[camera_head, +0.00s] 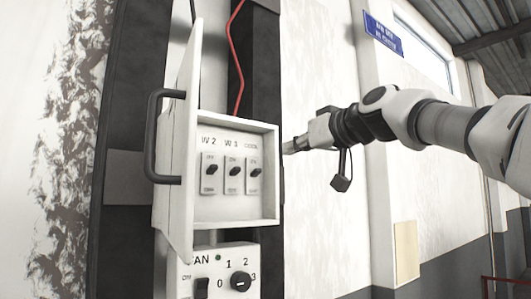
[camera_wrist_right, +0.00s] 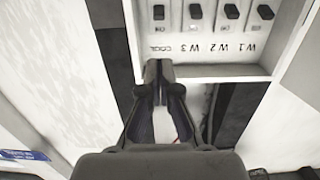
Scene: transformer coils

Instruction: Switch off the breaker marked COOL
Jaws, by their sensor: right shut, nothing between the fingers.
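The open breaker box (camera_head: 237,212) holds a row of dark levers under the labels W2, W3 and a small label at the right end. The wrist view shows the row upside down and reads that end label as COOL. The COOL lever (camera_head: 256,171) also shows in the right wrist view (camera_wrist_right: 159,12). I cannot tell its position. My right gripper (camera_head: 288,150) is shut and empty, at the box's right side. In the right wrist view its fingertips (camera_wrist_right: 158,66) overlap the box edge near the COOL label; contact is unclear. My left gripper is not in view.
The box door (camera_head: 181,140) stands open at the left, with a black handle (camera_head: 153,135). Below is a FAN panel (camera_head: 222,284) with a knob (camera_head: 241,282) and a switch (camera_head: 201,288). A red cable (camera_head: 237,60) runs down to the box top.

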